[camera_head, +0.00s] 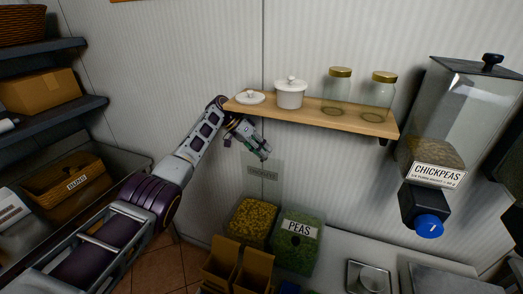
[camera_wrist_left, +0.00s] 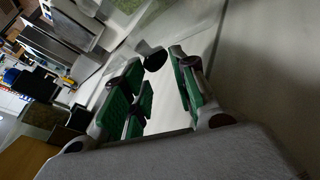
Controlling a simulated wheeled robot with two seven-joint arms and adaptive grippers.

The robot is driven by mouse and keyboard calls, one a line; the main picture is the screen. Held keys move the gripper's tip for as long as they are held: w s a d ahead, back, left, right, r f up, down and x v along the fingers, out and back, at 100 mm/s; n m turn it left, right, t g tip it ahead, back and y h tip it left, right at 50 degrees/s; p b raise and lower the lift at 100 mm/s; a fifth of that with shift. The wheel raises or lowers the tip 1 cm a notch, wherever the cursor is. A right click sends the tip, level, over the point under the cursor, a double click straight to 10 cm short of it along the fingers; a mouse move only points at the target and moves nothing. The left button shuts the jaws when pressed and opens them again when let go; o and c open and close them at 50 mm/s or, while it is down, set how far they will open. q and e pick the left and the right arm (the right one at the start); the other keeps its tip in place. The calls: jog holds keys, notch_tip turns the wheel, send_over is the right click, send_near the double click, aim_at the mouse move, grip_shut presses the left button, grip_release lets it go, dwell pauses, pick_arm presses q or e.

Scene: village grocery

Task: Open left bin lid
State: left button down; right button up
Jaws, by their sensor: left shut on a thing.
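The left bin (camera_head: 250,222) stands low by the wall and is full of yellow pulses. Its clear lid (camera_head: 263,171) is raised steeply above it near the wall, with a faint label on it. My left gripper (camera_head: 265,154) is at the upper part of this lid, just under the wooden shelf. In the left wrist view, a dark round knob (camera_wrist_left: 153,59) is at the fingertips of my left gripper (camera_wrist_left: 160,80), and a clear panel lies behind it. The exact finger contact is hard to see. My right gripper is not in view.
The peas bin (camera_head: 297,242) stands right of the left bin. The wooden shelf (camera_head: 320,119) with a white pot (camera_head: 290,94) and glass jars (camera_head: 338,91) is close above my left gripper. A chickpeas dispenser (camera_head: 437,150) hangs at right. Cardboard boxes (camera_head: 253,270) stand in front of the bins.

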pick_arm(q)
jog(key=c, duration=1.3)
grip_release()
jog(key=shift+s+a+f, duration=0.1)
jog(key=shift+a+f, duration=0.1)
jog(key=shift+f, duration=0.65)
jog(key=shift+o, duration=0.6)
jog(key=shift+w, duration=0.2)
jog(key=shift+d+r, duration=0.1)
jog(key=shift+r, duration=0.1)
jog(key=a, duration=1.2)
jog(key=shift+w+a+r, duration=0.35)
jog(key=shift+w+r, duration=0.05)
jog(key=shift+w, duration=0.05)
